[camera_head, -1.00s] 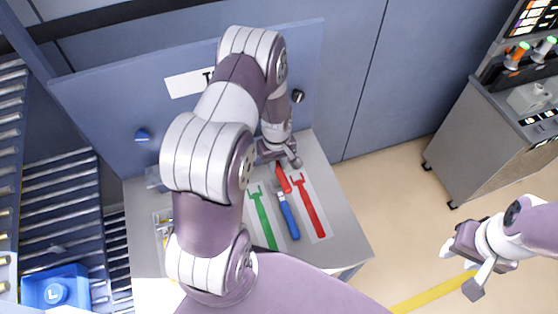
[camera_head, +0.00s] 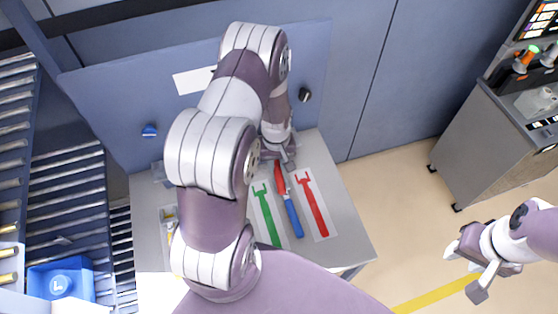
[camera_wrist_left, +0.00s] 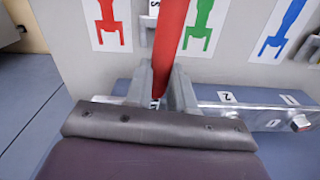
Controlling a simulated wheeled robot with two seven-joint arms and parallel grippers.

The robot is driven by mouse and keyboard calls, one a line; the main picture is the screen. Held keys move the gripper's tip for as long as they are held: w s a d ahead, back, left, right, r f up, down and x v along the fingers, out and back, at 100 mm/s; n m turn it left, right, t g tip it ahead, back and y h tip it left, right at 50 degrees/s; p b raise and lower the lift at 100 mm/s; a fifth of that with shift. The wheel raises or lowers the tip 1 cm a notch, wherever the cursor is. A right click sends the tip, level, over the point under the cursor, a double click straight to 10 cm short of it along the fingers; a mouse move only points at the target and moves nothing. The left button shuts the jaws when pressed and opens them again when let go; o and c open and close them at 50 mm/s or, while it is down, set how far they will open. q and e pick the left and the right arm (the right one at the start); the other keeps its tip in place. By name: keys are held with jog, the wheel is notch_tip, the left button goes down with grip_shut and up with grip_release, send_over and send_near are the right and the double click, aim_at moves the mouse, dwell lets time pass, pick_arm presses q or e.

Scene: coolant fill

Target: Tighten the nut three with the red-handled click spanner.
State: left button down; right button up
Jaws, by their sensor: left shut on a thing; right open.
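My left gripper (camera_head: 282,157) is at the back of the grey table and shut on a red handle (camera_head: 280,177). In the left wrist view, the red handle (camera_wrist_left: 168,42) stands between the two fingers (camera_wrist_left: 160,92) and runs out of the top of the picture. Nut three cannot be made out; the gripper covers that part of the rail. My right gripper (camera_head: 465,268) is open and empty over the floor at right.
Green (camera_head: 265,215) and red (camera_head: 312,205) spanner shapes lie on white cards. A blue handle (camera_head: 291,215) lies between them, below the held red one. A blue panel (camera_head: 110,100) with knobs stands behind the table. A blue bin (camera_head: 75,279) is at left, a grey cabinet (camera_head: 480,155) at right.

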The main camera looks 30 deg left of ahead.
pick_arm(q)
jog(key=shift+a, duration=0.1)
dwell(0.3)
jog(key=shift+s+a+m, duration=0.45)
jog(key=shift+m, duration=0.35)
jog(key=shift+s+a, duration=0.1)
jog(key=shift+w+d+n, duration=0.25)
jog(key=shift+d+n, duration=0.05)
jog(key=shift+r+p, duration=2.7)
jog(key=shift+r, duration=0.4)
jog(key=shift+d+f, duration=0.1)
jog(key=shift+f, duration=0.1)
